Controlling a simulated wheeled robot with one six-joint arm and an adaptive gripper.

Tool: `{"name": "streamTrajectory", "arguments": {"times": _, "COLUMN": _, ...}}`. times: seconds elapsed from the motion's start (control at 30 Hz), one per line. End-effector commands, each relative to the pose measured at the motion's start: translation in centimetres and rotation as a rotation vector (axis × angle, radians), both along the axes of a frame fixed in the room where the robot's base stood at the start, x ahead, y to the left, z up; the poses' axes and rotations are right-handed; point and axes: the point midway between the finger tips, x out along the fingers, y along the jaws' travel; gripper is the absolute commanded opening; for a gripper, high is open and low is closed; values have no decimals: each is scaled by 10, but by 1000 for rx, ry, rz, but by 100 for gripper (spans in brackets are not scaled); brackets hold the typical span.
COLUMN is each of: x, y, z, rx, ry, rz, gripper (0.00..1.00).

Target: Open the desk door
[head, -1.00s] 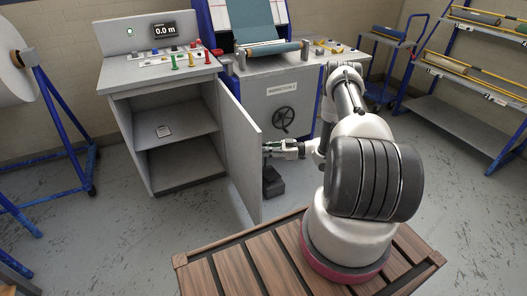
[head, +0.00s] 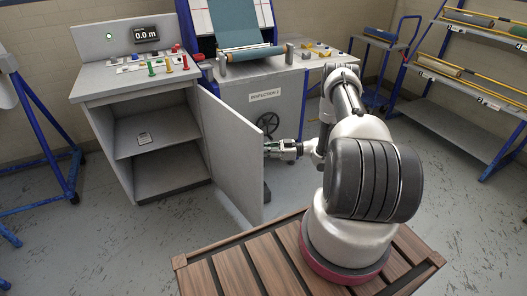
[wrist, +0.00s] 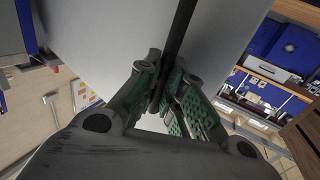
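The desk (head: 88,84) is a grey cabinet at the left in the head view, with a control panel on top. Its grey door (head: 230,155) is hinged at the right side and stands wide open, swung toward me. My gripper (head: 268,149) is at the door's free edge, about mid-height. In the wrist view, the fingers of my gripper (wrist: 168,95) are close together at a dark strip beside the pale door panel (wrist: 105,45). The exact contact is hidden between the fingers; a handle cannot be made out.
An inspection machine (head: 255,82) with a handwheel (head: 267,123) stands behind the door. Shelving (head: 465,75) and a blue trolley (head: 378,60) stand at the right. The floor left of the door is clear.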

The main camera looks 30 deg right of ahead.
Motion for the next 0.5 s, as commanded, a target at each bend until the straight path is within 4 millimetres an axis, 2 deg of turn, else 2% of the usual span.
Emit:
{"name": "streamTrajectory", "arguments": {"times": 0.03, "x": -2, "y": 0, "z": -1, "rx": 3, "ry": 6, "rz": 1, "gripper": 17}}
{"name": "streamTrajectory", "arguments": {"times": 0.1, "x": -2, "y": 0, "z": -1, "rx": 2, "ry": 5, "rz": 1, "gripper": 29}}
{"name": "streamTrajectory", "arguments": {"times": 0.13, "x": -2, "y": 0, "z": -1, "rx": 2, "ry": 5, "rz": 1, "gripper": 32}}
{"name": "streamTrajectory", "arguments": {"times": 0.5, "x": -2, "y": -5, "z": 0, "rx": 0, "ry": 1, "rz": -1, "gripper": 32}}
